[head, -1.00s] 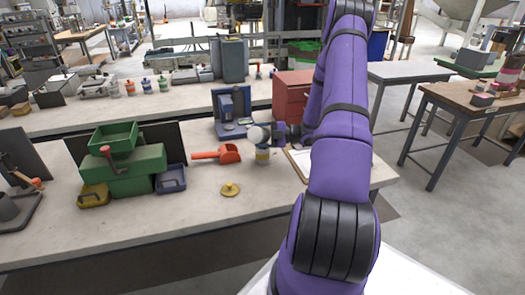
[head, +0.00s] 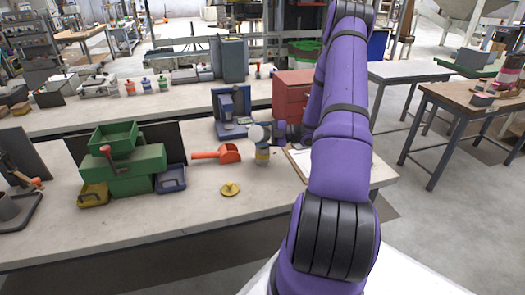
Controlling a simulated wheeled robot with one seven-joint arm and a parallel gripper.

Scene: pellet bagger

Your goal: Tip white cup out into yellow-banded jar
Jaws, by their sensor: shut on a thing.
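The white cup (head: 257,132) is in my gripper (head: 279,132), above the back half of the near bench. The cup looks tipped, with its round end facing the camera. The yellow-banded jar (head: 262,157) stands upright on the bench just below the cup. The cup's rim and the jar's mouth are too small to tell whether they touch or whether anything is falling. My purple arm reaches in from the right, and my fingers are small and dark behind the cup.
A yellow knobbed lid (head: 230,189) lies in front of the jar. An orange scoop (head: 218,154) lies to its left, a blue-grey device (head: 232,110) stands behind, and a clipboard (head: 299,162) lies to the right. A green box unit (head: 130,168) stands further left.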

